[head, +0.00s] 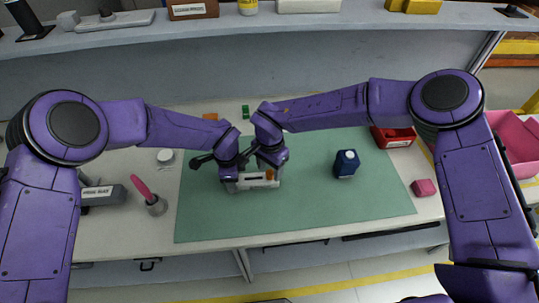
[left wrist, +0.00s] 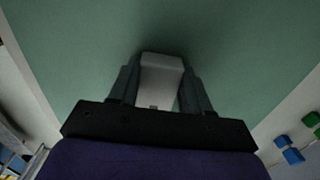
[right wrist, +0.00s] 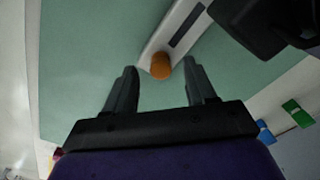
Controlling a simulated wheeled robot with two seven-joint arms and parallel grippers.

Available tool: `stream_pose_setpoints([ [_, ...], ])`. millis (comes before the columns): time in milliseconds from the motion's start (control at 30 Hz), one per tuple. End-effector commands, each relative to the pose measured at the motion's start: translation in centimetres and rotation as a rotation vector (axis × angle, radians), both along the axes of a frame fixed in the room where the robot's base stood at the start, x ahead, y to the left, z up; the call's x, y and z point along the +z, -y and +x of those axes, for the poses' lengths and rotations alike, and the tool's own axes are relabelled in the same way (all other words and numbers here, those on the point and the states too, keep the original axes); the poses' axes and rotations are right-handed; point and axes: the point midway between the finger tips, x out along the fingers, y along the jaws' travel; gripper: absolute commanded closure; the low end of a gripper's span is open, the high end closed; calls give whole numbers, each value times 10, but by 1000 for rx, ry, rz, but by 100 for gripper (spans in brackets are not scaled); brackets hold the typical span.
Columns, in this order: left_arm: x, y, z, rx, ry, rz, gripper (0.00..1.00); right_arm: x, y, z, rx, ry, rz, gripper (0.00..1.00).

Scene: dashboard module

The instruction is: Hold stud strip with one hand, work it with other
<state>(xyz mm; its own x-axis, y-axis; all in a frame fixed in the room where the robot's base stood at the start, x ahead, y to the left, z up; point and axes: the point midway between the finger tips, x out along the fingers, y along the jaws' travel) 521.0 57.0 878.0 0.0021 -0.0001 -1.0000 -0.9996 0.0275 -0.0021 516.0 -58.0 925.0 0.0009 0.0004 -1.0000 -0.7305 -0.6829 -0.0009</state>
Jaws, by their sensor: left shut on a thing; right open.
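The stud strip (head: 251,183), a pale bar with a dark slot and an orange stud (head: 270,175), is on the green mat, just in front of my grippers. My left gripper (head: 229,178) is shut on its left part; the left wrist view shows the pale body (left wrist: 160,78) between the fingers. My right gripper (right wrist: 158,76) is open above the stud end. In the right wrist view the orange stud (right wrist: 160,66) shows between the open fingertips; I cannot tell whether they touch it. My wrists hide part of the strip in the head view.
A dark blue container (head: 346,164) stands on the mat (head: 310,210) to the right. A red bin (head: 395,137) and a pink block (head: 424,188) lie further right. The mat's front is clear.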

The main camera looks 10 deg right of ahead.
Motion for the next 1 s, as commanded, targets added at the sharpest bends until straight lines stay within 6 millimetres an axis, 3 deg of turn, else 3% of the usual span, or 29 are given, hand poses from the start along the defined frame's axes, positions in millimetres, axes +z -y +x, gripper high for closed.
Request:
stream_pose_setpoints([
  [167, -3, 0, -2, -1, -5, 1, 100, -16, 0, 0, -1, 0, 0, 44],
  [433, -3, 0, -2, -1, -5, 1, 100, -18, 0, 0, 0, 1, -1, 44],
  [600, -3, 0, -2, -1, -5, 1, 100, -18, 0, 0, 0, 1, -1, 100],
  [833, -3, 0, -2, -1, -5, 1, 100, -17, 0, 0, -1, 1, 0, 100],
  [1000, -3, 0, -2, 0, -5, 2, 100, -3, 0, 1, -1, 3, 0, 100],
])
